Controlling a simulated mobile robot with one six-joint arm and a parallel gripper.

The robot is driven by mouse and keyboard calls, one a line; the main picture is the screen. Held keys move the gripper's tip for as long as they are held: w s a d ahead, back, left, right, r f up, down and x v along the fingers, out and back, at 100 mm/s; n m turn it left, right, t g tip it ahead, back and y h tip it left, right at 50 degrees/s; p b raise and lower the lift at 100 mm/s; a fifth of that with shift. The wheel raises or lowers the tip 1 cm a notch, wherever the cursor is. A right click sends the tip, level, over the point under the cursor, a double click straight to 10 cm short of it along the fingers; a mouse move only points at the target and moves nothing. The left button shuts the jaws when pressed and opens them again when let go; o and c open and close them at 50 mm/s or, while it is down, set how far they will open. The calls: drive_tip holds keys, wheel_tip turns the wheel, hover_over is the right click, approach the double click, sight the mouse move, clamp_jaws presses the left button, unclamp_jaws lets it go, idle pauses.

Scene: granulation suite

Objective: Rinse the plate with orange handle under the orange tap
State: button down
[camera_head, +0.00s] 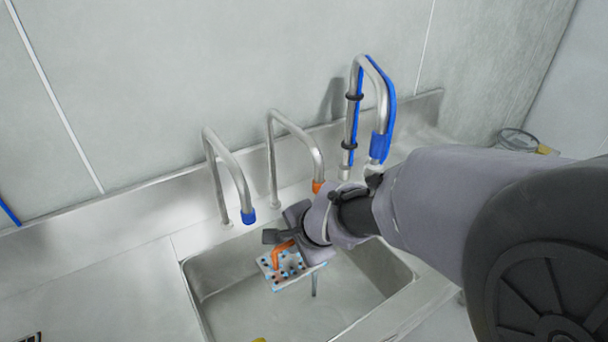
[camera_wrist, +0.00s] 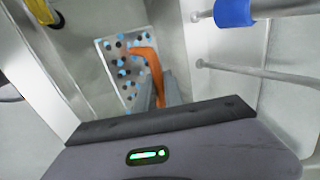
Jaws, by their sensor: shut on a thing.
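The plate with orange handle (camera_head: 290,272) is a small pale plate with dark and blue spots or holes. It hangs over the sink basin, below the taps. My gripper (camera_head: 284,238) is shut on its orange handle; the wrist view shows the plate (camera_wrist: 118,62) beyond the fingers (camera_wrist: 158,95). The orange tap (camera_head: 317,186) is a bent steel spout with an orange tip, behind and right of my gripper. A thin grey streak (camera_head: 314,284) shows below my gripper, beside the plate. The fingertips are partly hidden in the head view.
A blue-tipped tap (camera_head: 247,215) stands left of the orange one. A taller tap with a blue hose (camera_head: 384,110) stands right. The steel sink (camera_head: 225,300) has a yellow object (camera_head: 260,340) at the bottom edge. Free counter (camera_head: 110,300) lies left.

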drive_tip(key=shift+r, duration=0.1)
drive_tip(key=s+r+p, duration=0.2)
drive_tip(key=s+a+r+p, duration=0.1)
drive_tip(key=s+p, duration=0.1)
drive_tip(key=shift+a+r+p, duration=0.2)
drive_tip(key=shift+r+p, duration=0.1)
drive_tip(key=shift+r, duration=0.1)
drive_tip(key=shift+s+a+r+p, duration=0.15)
drive_tip(key=shift+s+p, duration=0.15)
drive_tip(key=shift+s, duration=0.1)
drive_tip(key=shift+f, duration=0.2)
